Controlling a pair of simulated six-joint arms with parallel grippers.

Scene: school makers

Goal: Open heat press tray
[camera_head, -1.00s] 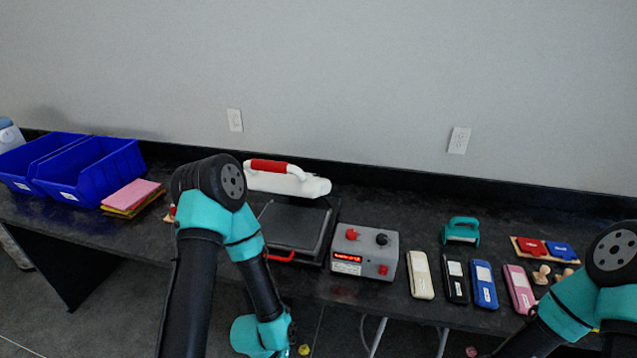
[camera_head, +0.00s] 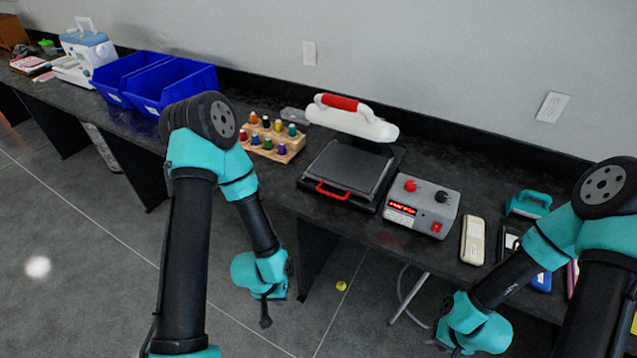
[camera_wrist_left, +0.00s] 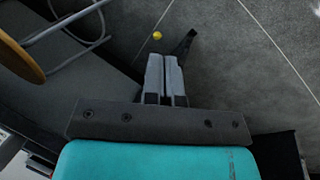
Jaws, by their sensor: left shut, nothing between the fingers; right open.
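The heat press stands on the dark bench in the middle of the head view. Its white upper part (camera_head: 353,122) with a red grip (camera_head: 338,102) is at the back. Its flat dark tray (camera_head: 345,166) lies in front, with a red handle (camera_head: 333,191) on the front edge. My left gripper (camera_head: 265,315) is below and in front of the bench, left of the press, apart from the handle. In the left wrist view its fingers (camera_wrist_left: 165,75) are together and empty. My right gripper (camera_head: 455,350) is low at the bottom edge, right of the press, barely showing.
A grey control box (camera_head: 422,205) stands right of the press. A wooden rack of colored bottles (camera_head: 272,138) stands left, with blue bins (camera_head: 170,85) beyond. A white case (camera_head: 473,240) and a teal tool (camera_head: 528,203) are at right. The floor before the bench is mostly open.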

